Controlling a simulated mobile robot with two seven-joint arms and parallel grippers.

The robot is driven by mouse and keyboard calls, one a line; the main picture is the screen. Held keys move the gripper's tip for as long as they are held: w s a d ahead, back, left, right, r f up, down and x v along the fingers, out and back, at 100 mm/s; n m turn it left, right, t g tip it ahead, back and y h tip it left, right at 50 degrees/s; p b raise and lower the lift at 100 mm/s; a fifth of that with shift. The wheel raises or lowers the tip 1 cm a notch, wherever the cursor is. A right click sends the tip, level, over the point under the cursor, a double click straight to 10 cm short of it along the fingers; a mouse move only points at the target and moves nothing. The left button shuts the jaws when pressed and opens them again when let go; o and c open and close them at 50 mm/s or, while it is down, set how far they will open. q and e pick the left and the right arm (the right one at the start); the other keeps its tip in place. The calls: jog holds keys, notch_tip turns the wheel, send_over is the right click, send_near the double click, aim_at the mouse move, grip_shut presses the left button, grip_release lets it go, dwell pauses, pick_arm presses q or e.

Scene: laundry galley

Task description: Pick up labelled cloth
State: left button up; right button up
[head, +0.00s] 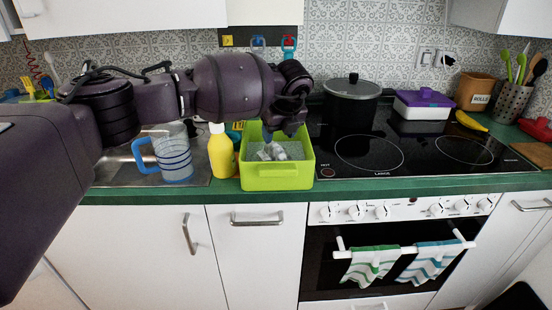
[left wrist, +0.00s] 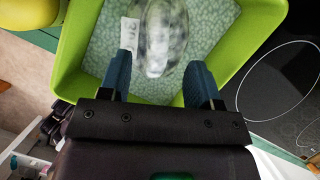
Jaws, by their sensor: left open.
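A crumpled grey and white cloth (head: 272,151) lies in a lime green bin (head: 278,176) on the counter. In the left wrist view, the cloth (left wrist: 160,38) looks mottled with dark patches, and a white label (left wrist: 130,32) with dark marks shows at its left side. The label's text is too small to read. My left gripper (head: 277,138) is over the bin, pointing down. In the left wrist view, the left gripper (left wrist: 163,72) is open, its blue fingers either side of the cloth's near end. Contact cannot be told. My right gripper is not in view.
A yellow bottle (head: 221,152) and a blue-handled jug (head: 172,153) stand left of the bin. A black hob (head: 400,140) with a black pot (head: 351,104) lies to the right. Striped towels (head: 370,265) hang on the oven handle below.

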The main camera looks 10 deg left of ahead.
aim_at(276, 145)
pick_arm(q)
jog(key=x, duration=0.3)
jog(key=b+x, duration=0.1)
jog(key=shift+s+f, duration=0.25)
jog(key=shift+w+f, duration=0.15)
jog(key=shift+f, duration=0.05)
jog(key=shift+r, duration=0.2)
jog(key=c, duration=1)
grip_shut()
notch_tip(276, 145, up, 20)
jog(key=p, duration=0.2)
jog(key=shift+p, duration=0.3)
